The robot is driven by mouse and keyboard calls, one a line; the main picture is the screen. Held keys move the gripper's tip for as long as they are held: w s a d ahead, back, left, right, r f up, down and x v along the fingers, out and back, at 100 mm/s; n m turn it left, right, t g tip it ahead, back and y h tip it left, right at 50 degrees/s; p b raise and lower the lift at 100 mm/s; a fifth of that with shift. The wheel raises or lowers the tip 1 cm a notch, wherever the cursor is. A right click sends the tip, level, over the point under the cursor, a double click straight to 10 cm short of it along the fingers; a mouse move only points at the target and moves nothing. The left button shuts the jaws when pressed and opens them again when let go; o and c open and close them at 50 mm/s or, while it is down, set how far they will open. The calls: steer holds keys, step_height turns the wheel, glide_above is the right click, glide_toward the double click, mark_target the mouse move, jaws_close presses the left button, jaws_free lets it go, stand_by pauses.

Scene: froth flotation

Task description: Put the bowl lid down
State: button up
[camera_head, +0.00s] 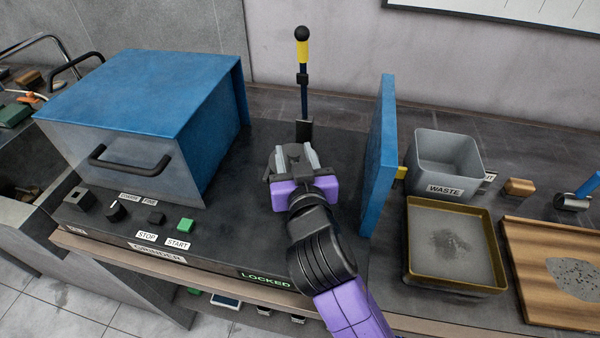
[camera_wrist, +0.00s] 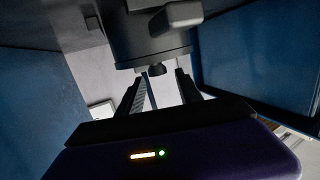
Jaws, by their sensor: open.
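My gripper (camera_head: 294,153) is over the dark deck between the blue grinder housing and the upright blue panel. Its two fingers are apart. A dark grey round thing, which looks like the bowl lid, shows partly behind the fingers. In the wrist view, a dark round body (camera_wrist: 150,45) with a small knob (camera_wrist: 157,70) lies just beyond my gripper (camera_wrist: 161,73). The knob appears between the finger ends, with no clear contact. I cannot tell the lid apart from any bowl under it.
The blue grinder housing (camera_head: 150,85) is at left and the upright blue panel (camera_head: 379,150) close at right. A lever with a yellow band (camera_head: 303,50) stands behind my gripper. Further right are a grey waste bin (camera_head: 447,175), a square tray (camera_head: 455,285) and a wooden board (camera_head: 530,260).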

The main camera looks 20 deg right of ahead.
steer(key=v, duration=0.6)
steer(key=shift+s+b, duration=0.25)
steer(key=shift+b, duration=0.15)
steer(key=shift+s+r, duration=0.1)
steer(key=shift+s, duration=0.1)
